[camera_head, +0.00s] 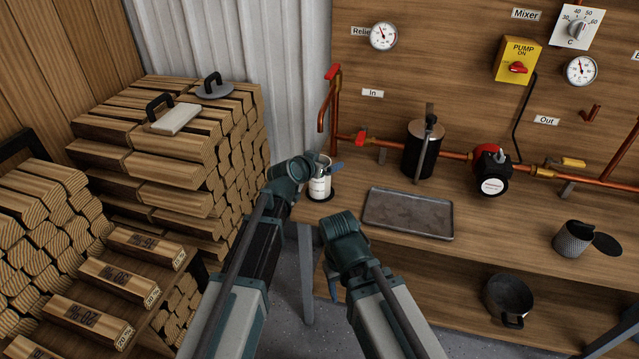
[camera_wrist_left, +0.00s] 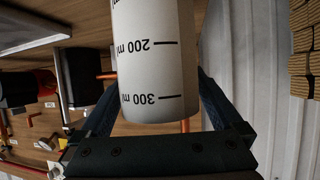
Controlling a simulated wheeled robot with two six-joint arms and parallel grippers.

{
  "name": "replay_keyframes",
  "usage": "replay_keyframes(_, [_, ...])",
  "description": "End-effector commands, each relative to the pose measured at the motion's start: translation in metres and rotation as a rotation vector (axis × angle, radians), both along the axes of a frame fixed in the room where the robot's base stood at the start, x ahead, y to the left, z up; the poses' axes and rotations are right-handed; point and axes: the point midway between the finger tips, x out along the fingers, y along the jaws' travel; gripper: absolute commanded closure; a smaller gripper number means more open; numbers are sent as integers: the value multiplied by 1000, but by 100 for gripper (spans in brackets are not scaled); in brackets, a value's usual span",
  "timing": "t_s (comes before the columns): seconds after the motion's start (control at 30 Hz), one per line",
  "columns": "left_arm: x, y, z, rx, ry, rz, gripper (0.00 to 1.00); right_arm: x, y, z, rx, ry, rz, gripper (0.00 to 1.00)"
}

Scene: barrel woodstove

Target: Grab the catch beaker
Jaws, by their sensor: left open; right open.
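The catch beaker (camera_head: 319,187), a white cylinder with dark markings, stands upright on the left end of the wooden bench, on a dark round spot. In the left wrist view the beaker (camera_wrist_left: 155,65) is large and close, with 200 ml and 300 ml marks. My left gripper (camera_head: 322,167) is open at the beaker, with one finger on either side of it. Whether the fingers touch it I cannot tell. My right gripper (camera_head: 332,285) is open below the bench top's front edge, apart from the beaker and partly hidden by its wrist.
A grey metal tray (camera_head: 408,213) lies right of the beaker, with a black canister (camera_head: 422,150) behind it. Copper pipe (camera_head: 331,110) with red valve handles rises behind the beaker. Stacked firewood (camera_head: 190,150) stands to the left. A black pot (camera_head: 508,297) sits on the lower shelf.

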Motion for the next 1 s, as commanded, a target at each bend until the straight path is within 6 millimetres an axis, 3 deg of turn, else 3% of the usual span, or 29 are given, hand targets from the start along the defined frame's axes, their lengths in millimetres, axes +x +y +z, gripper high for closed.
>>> replay_keyframes(0.17, [-1, 0, 1, 0, 0, 0, 2, 0, 0, 1, 0, 0, 0, 43])
replay_keyframes(0.6, [-1, 1, 1, 0, 0, 1, 79, 0, 0, 1, 0, 0, 0, 43])
replay_keyframes(1.0, [-1, -1, 13, 0, 0, 1, 79, 0, 0, 13, 0, 0, 0, 43])
